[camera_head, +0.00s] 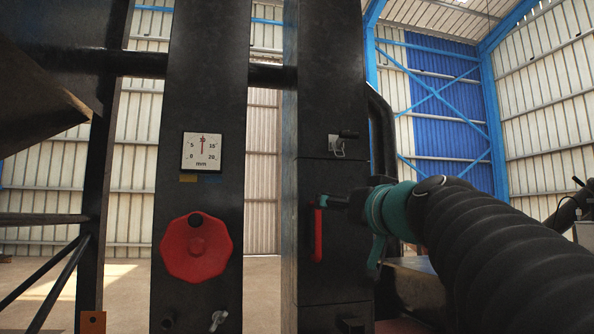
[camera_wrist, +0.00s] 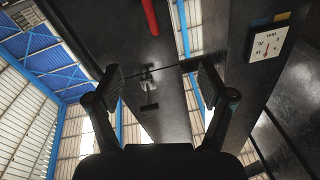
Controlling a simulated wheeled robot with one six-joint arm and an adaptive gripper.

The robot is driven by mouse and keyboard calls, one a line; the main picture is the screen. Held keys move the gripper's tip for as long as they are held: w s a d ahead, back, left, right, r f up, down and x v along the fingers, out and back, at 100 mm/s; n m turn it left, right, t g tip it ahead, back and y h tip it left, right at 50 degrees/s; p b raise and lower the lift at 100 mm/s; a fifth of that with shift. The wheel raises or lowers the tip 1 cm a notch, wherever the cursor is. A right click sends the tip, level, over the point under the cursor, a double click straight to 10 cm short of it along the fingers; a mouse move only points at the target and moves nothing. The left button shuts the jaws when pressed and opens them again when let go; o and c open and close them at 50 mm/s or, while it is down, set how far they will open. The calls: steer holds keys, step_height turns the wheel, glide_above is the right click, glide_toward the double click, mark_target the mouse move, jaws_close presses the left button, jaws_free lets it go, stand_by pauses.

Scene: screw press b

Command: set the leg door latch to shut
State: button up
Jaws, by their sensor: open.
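The latch (camera_head: 337,147) is a small pale metal piece under a short black bar (camera_head: 348,134). It sits on the front of the right dark leg (camera_head: 325,90), just above a horizontal seam. In the wrist view the latch (camera_wrist: 147,80) shows upside down between my fingers, with the black bar (camera_wrist: 150,106) below it. My gripper (camera_wrist: 160,74) is open and empty, its fingertips on either side of the latch in that view. In the head view my gripper (camera_head: 335,201) is lower than the latch and partly hidden by my wrist. I see no contact with the latch.
A red handle (camera_head: 319,235) hangs on the same leg below the seam, close to my gripper. The left leg carries a dial gauge (camera_head: 201,152) and a red knob (camera_head: 196,248), with a small metal lever (camera_head: 218,320) below. A gap separates the legs.

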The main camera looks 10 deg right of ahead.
mark_target(350, 135)
steer(key=s+d+r+m+t+h+b, duration=0.15)
steer(key=d+r+t, duration=0.3)
steer(key=r, duration=0.65)
steer(key=shift+g+h, duration=0.25)
steer(key=shift+g, duration=0.1)
steer(key=x, duration=0.4)
steer(key=p+x, duration=0.1)
steer(key=x, duration=0.3)
steer(key=p+x, duration=0.1)
steer(key=x, duration=0.3)
steer(key=shift+d+r, duration=0.2)
steer(key=shift+d, duration=0.2)
steer(key=shift+p+x, duration=0.3)
steer(key=shift+x, duration=0.5)
steer(key=shift+f, duration=0.15)
